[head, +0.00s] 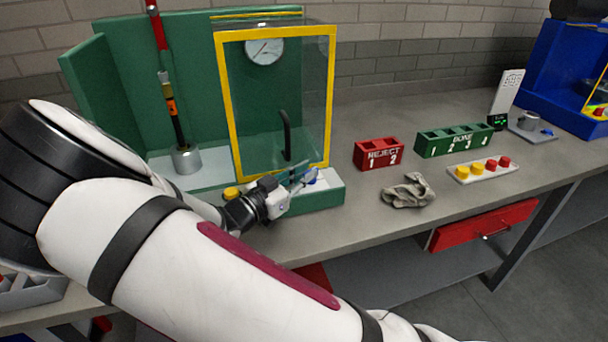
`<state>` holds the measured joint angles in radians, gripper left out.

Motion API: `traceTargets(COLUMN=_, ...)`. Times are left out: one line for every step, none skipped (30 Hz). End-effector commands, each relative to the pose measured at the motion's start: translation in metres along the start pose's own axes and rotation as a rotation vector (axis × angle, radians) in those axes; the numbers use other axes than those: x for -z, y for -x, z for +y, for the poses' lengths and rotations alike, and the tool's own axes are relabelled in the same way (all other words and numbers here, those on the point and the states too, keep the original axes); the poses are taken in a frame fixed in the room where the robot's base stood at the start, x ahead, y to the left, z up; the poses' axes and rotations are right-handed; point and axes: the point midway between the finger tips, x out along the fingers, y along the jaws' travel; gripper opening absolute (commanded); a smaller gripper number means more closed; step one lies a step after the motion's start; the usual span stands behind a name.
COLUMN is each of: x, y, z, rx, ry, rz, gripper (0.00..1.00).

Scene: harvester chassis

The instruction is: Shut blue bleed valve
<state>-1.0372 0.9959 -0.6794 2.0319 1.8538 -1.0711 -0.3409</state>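A small blue part (312,174), which looks like the bleed valve, shows at the front of the green test rig, on its pale base. My gripper (300,183) is at the rig's front ledge, right beside the blue part and partly covering it. I cannot tell whether the fingers touch it or are closed on it. The valve's handle position is too small and too hidden to read. A round pressure gauge (264,51) shows behind the clear yellow-framed guard door (329,100).
A yellow button (231,192) sits left of my gripper on the ledge. A red REJECT rack (378,153), a green DONE rack (454,140), a crumpled rag (408,191) and a button panel (480,169) lie to the right. The bench front between rig and rag is clear.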

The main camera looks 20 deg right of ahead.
Motion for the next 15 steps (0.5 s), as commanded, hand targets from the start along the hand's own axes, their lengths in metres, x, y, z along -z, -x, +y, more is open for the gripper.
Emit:
traceTargets(x=0.0, y=0.0002, z=-0.0001, rx=0.0, ry=0.0, rz=0.0, gripper=0.0)
traceTargets(x=0.0, y=0.0002, z=-0.0002, rx=0.0, ry=0.0, rz=0.0, gripper=0.0)
traceTargets(x=0.0, y=0.0002, z=-0.0002, rx=0.0, ry=0.0, rz=0.0, gripper=0.0)
traceTargets(x=0.0, y=0.0002, z=-0.0002, rx=0.0, ry=0.0, rz=0.0, gripper=0.0)
traceTargets(x=0.0, y=0.0002, z=-0.0001, rx=0.001, ry=0.0, rz=0.0, gripper=0.0)
traceTargets(x=0.0001, y=0.0003, z=-0.0001, rx=0.002, ry=0.0, rz=0.0, gripper=0.0)
traceTargets(x=0.0001, y=0.0003, z=0.0001, rx=0.003, ry=0.001, rz=0.0, gripper=0.0)
traceTargets(x=0.0002, y=0.0004, z=0.0003, rx=0.005, ry=0.001, rz=0.0, gripper=0.0)
traceTargets(x=0.0004, y=0.0004, z=0.0006, rx=0.01, ry=0.001, rz=-0.001, gripper=0.0)
traceTargets(x=0.0005, y=0.0005, z=0.001, rx=0.015, ry=0.002, rz=-0.001, gripper=0.0)
traceTargets(x=0.0006, y=0.0006, z=0.0012, rx=0.022, ry=0.003, rz=-0.001, gripper=0.0)
traceTargets(x=0.0008, y=0.0007, z=0.0016, rx=0.033, ry=0.003, rz=-0.001, gripper=0.0)
traceTargets(x=0.0009, y=0.0008, z=0.0023, rx=0.043, ry=0.004, rz=-0.002, gripper=0.0)
traceTargets(x=0.0012, y=0.0008, z=0.0029, rx=0.055, ry=0.005, rz=-0.001, gripper=0.0)
traceTargets(x=0.0015, y=0.0009, z=0.004, rx=0.073, ry=0.006, rz=-0.001, gripper=0.0)
